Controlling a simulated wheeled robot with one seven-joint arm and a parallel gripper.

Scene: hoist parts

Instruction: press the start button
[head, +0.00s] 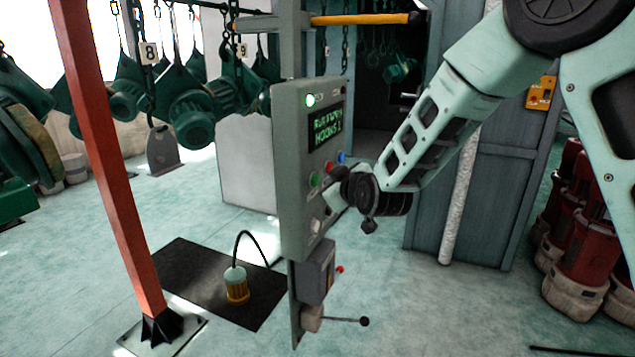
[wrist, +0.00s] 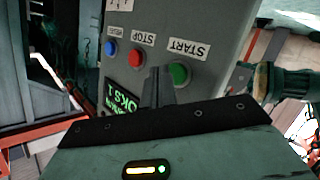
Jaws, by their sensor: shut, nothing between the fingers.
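The start button is a green round button (wrist: 179,74) on a grey control panel (head: 295,120). Its START label (wrist: 188,49) appears upside down in the wrist view. It also shows in the head view (head: 314,180), left of my gripper (head: 334,190). My gripper is shut and empty. In the wrist view its fingertips (wrist: 160,72) point at the panel, just left of the green button and partly beside its edge. I cannot tell whether they touch the button or the panel. A red STOP button (wrist: 137,58) and a blue button (wrist: 111,48) sit further left.
An orange post (head: 105,160) stands left. Red cylinders (head: 585,245) stand right. The floor between is mostly open.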

